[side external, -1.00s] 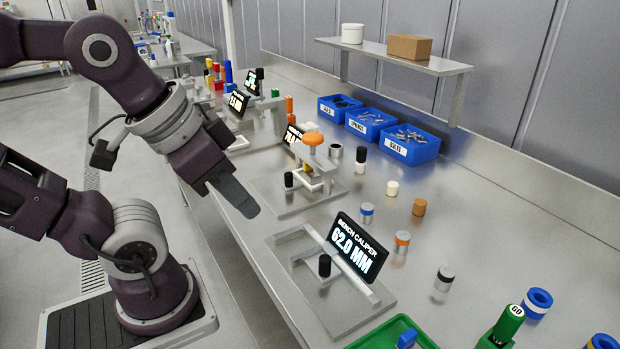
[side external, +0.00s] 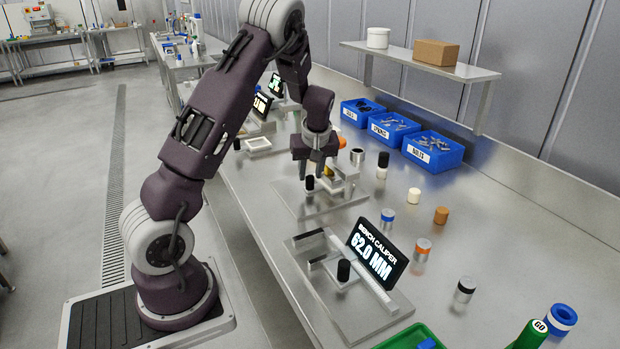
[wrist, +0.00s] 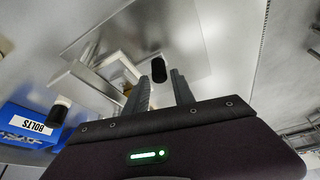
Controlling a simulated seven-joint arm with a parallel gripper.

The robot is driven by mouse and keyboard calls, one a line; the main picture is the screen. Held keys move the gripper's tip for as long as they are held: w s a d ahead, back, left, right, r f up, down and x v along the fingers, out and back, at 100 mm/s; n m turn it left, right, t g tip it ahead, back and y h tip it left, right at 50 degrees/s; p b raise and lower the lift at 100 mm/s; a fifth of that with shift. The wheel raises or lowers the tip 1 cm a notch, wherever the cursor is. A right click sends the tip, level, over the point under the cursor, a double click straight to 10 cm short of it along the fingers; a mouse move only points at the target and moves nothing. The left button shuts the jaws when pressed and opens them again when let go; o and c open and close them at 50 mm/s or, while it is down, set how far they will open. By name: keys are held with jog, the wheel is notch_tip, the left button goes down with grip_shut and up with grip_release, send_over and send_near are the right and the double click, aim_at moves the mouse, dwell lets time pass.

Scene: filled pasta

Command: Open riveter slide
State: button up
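The riveter stands mid-bench on a flat metal plate (side external: 290,202), with a pale slide frame (side external: 345,175) and an orange knob (side external: 342,142) partly hidden behind my gripper. A short upright black handle (side external: 310,183) stands at its near left side; it also shows in the wrist view (wrist: 158,69). My gripper (side external: 311,172) points down over the riveter, close to the black handle. The black handle shows just beyond the fingertips, in line with the gap; contact cannot be seen.
A bench caliper (side external: 350,275) reading 62.0 MM stands nearer, with its own black knob (side external: 343,270). Blue bins (side external: 432,150) line the back under a shelf (side external: 420,62). Several small cylinders (side external: 441,215) stand along the bench. A green tray (side external: 408,338) is at the front.

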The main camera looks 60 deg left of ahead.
jog(key=shift+x, duration=1.45)
jog(key=shift+d, duration=0.1)
grip_shut()
